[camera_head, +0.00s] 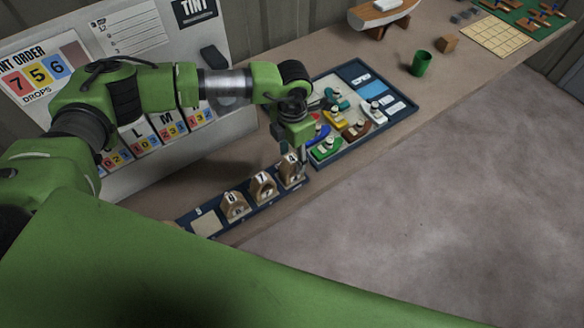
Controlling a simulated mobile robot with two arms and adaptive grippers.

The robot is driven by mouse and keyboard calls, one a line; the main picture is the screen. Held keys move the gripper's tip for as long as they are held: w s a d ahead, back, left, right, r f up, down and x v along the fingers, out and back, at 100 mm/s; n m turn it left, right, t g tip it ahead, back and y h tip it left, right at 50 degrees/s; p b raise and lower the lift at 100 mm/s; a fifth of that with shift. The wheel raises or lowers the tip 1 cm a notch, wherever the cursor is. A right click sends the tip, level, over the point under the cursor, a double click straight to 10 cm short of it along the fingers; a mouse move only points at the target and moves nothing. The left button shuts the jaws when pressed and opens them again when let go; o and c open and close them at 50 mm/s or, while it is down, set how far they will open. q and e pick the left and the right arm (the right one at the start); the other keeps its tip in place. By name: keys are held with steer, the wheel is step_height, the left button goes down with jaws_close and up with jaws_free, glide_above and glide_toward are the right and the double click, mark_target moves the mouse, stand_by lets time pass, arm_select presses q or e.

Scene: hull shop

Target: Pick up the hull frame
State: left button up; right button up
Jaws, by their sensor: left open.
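Wooden hull frames stand in a row on a dark blue rack (250,212) near the bench's front edge. The left one (236,207) and the middle one (263,187) show clearly. The right one (290,171) is partly covered by my left gripper (291,158). That gripper points down at the right end of the rack, open, with its fingers at the top of the right frame. I cannot tell whether they touch it. A pale square slot (207,223) at the rack's left end is empty. My right gripper is not in view.
A blue tray (398,116) with several colored toy boats lies just right of my left gripper. A green cup (420,63), a wooden block (447,43) and a boat model (381,14) stand farther back. A white board (125,35) stands behind my arm.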

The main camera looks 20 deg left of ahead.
mark_target(288, 176)
arm_select(q)
steer(key=shift+s+f+p, duration=0.2)
steer(key=shift+f+p, duration=0.75)
steer(key=shift+w+f, duration=0.1)
steer(key=shift+f, duration=1.25)
steer(key=c, duration=1.1)
steer(key=shift+c, duration=0.7)
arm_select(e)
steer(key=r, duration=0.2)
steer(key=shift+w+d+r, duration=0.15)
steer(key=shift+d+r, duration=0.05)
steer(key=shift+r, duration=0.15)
arm_select(q)
steer(key=shift+r, duration=0.1)
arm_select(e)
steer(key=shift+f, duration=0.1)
